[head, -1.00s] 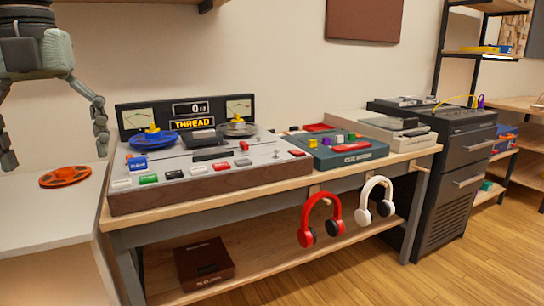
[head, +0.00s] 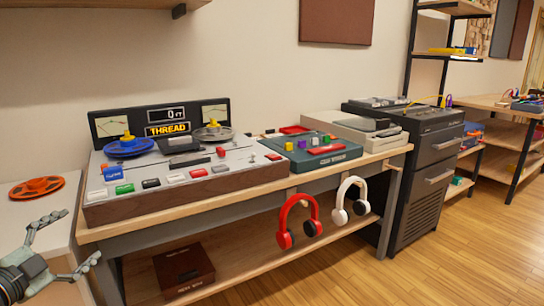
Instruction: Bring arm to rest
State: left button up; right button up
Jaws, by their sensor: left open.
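My left gripper (head: 79,236) comes in at the lower left corner of the head view. Its two fingers are spread apart and point to the right, with nothing between them. It shows in front of the white counter and the near left end of the wooden bench (head: 160,225). Most of the arm behind it is outside the picture. My right gripper is not in view.
An orange reel (head: 37,188) lies on the white counter (head: 30,215). A tape machine (head: 200,177) with a blue reel (head: 128,147) stands on the bench. Red headphones (head: 298,221) and white headphones (head: 351,201) hang from its front edge. Wooden floor at right is open.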

pick_arm(q)
jog(key=s+d+f+n+g+y, duration=0.1)
jog(key=s+f+n+g+y, duration=0.35)
jog(key=f, duration=0.75)
jog(key=s+f+n+g+y, duration=0.2)
jog(key=s+f+n, duration=0.3)
jog(key=s+f, duration=0.45)
jog(key=s+d+f+n+g+h+p, duration=0.1)
jog(key=s+d+f+g+h, duration=0.1)
jog(key=s+d+f+g, duration=0.5)
jog(key=s+d+f, duration=0.6)
jog(key=d, duration=0.2)
jog(key=shift+s+f+n+h, duration=0.2)
jog(key=shift+s+n+h, duration=0.05)
jog(key=shift+n+h, duration=0.1)
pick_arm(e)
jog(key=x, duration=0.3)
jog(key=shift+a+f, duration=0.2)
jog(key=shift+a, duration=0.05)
pick_arm(q)
jog(key=shift+a, duration=0.1)
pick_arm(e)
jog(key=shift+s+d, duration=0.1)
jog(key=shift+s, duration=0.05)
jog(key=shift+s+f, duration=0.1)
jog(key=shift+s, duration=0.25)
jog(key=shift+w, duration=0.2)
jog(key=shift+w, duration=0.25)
